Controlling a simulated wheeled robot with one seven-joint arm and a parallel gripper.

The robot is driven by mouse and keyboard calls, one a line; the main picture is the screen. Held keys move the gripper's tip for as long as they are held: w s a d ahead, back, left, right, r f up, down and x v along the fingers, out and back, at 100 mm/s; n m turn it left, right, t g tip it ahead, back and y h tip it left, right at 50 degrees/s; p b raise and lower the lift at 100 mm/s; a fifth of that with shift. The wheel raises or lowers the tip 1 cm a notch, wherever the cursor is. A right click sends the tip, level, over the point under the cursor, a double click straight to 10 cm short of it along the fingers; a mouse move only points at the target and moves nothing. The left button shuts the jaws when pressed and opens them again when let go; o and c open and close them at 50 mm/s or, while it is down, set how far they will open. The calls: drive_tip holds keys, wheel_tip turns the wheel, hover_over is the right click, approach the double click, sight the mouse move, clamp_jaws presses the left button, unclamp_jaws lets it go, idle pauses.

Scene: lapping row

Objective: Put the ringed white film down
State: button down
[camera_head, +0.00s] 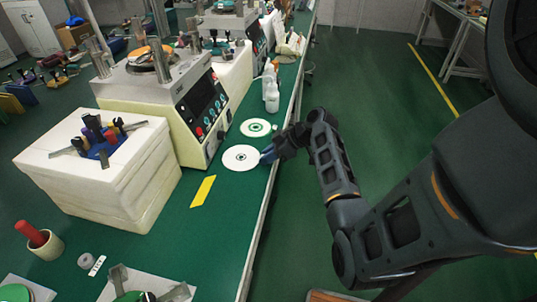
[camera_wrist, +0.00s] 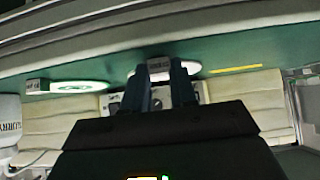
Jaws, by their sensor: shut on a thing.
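A white film (camera_head: 241,158), a round disc with a small dark ring at its centre, is level at the right edge of the green bench. My gripper (camera_head: 269,154) is at its right rim, low over the bench edge. In the wrist view my gripper (camera_wrist: 160,70) is shut on a small grey tab at the rim of this film (camera_wrist: 190,67); the fingers hide part of the disc. I cannot tell whether the film touches the bench or hangs just above it. A second white disc with a green ring (camera_head: 255,128) lies just beyond; it also shows in the wrist view (camera_wrist: 82,87).
A lapping machine (camera_head: 190,105) with a dark panel stands left of the discs. White bottles (camera_head: 271,95) stand behind them. A yellow strip (camera_head: 203,191) lies on the bench nearer me. A white block stack (camera_head: 105,170) stands at left. Bare green bench lies in front of the film.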

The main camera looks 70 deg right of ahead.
drive_tip(key=c, duration=0.9)
unclamp_jaws()
drive_tip(key=v, duration=1.2)
drive_tip(key=shift+b, duration=0.3)
